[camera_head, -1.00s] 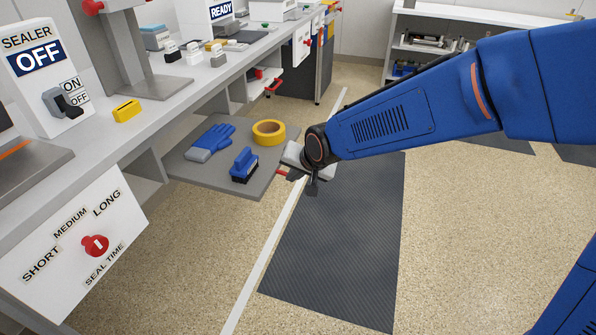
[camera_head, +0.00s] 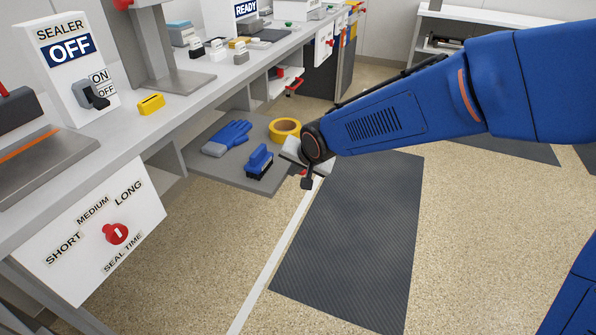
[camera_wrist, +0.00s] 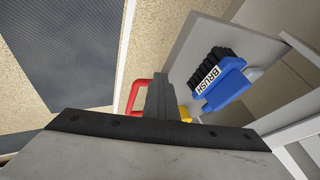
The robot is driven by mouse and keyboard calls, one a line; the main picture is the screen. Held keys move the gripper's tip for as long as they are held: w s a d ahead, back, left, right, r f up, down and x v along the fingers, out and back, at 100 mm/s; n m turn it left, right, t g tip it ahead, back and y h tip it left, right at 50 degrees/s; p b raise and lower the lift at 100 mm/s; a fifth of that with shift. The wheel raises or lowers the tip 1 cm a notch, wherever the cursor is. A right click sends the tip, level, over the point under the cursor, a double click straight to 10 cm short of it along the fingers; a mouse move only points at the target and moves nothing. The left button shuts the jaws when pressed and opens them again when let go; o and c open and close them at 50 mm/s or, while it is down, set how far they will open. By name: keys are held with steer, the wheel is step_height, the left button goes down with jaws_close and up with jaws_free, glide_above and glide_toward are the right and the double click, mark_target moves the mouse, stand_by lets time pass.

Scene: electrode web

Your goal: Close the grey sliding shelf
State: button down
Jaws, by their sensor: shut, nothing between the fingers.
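The grey sliding shelf (camera_head: 205,174) sticks out from under the workbench, partly open. It carries a blue glove (camera_head: 227,138), a yellow tape roll (camera_head: 285,129) and a blue brush (camera_head: 259,162). My gripper (camera_head: 307,180) is at the shelf's outer edge, shut and empty. In the wrist view my shut fingers (camera_wrist: 161,92) point along the shelf's edge beside its red handle (camera_wrist: 136,92). The shelf (camera_wrist: 190,47) and the brush (camera_wrist: 220,82) lie right of the fingers there. In the head view my gripper mostly hides the handle, and I cannot tell whether they touch.
The workbench (camera_head: 190,100) runs along the left, with a sealer sign reading OFF (camera_head: 70,60) and a seal-time panel with a red knob (camera_head: 115,233). A dark floor mat (camera_head: 350,240) and open floor lie to the right. White shelving (camera_head: 460,25) stands at the back.

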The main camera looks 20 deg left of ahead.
mark_target(216, 148)
steer(key=a, duration=0.9)
steer(key=w+a, duration=0.1)
steer(key=a, duration=0.8)
steer(key=w+a, duration=0.1)
steer(key=a, duration=0.8)
steer(key=shift+w, duration=0.1)
